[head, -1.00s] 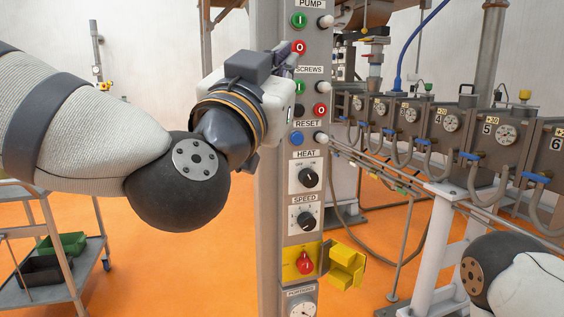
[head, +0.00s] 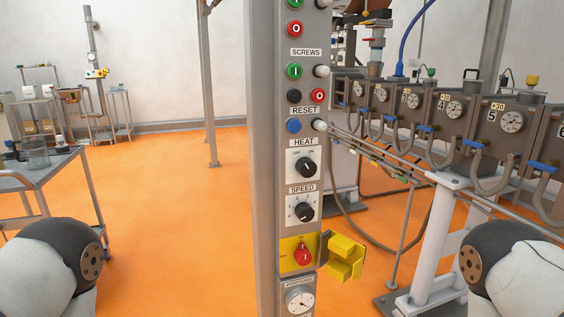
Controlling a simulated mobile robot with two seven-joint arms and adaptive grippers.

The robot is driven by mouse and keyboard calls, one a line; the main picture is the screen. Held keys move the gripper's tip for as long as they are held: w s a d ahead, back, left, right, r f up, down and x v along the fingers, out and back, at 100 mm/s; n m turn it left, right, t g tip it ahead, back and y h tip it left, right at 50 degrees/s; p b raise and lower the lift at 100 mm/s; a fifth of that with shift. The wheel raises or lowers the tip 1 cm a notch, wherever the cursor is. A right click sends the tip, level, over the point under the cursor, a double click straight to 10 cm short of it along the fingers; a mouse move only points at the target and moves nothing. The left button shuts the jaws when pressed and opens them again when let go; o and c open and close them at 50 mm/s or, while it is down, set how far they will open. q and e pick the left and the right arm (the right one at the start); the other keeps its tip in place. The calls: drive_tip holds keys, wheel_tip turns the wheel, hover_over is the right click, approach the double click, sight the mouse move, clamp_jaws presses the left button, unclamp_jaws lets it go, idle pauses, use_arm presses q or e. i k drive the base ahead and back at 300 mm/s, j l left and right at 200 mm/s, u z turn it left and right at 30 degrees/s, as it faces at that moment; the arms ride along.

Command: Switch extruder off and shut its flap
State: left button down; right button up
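A grey control column (head: 264,180) stands upright in the middle of the head view. Its panel carries green and red buttons for the screws, a blue reset button (head: 293,126), a heat knob (head: 305,167) and a speed knob (head: 304,212). Below them a red rotary switch (head: 303,256) sits on a yellow plate. A yellow flap (head: 345,258) stands swung open to the right of the switch, leaving it uncovered. The extruder barrel (head: 440,118) runs along the right with numbered zones and gauges. Only rounded parts of my arms show at the lower corners; neither gripper is visible.
A grey trolley (head: 40,172) with a glass container stands at the left. Benches with equipment are further back. A pale support frame (head: 450,235) and pipes stand right of the column. Orange floor (head: 180,240) is clear left of the column.

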sight(303, 257)
drive_tip(key=i+l+u, duration=0.4)
drive_tip(key=l, duration=0.2)
drive_tip(key=i+l+u, duration=0.1)
drive_tip(key=l+u, duration=0.35)
drive_tip(key=l, duration=0.15)
drive_tip(key=l+u, duration=0.4)
drive_tip(key=l, duration=0.3)
drive_tip(key=l+u, duration=0.45)
drive_tip(key=l, duration=0.3)
drive_tip(key=k+l+u, duration=0.1)
drive_tip(key=l+u, duration=0.3)
drive_tip(key=l, duration=0.3)
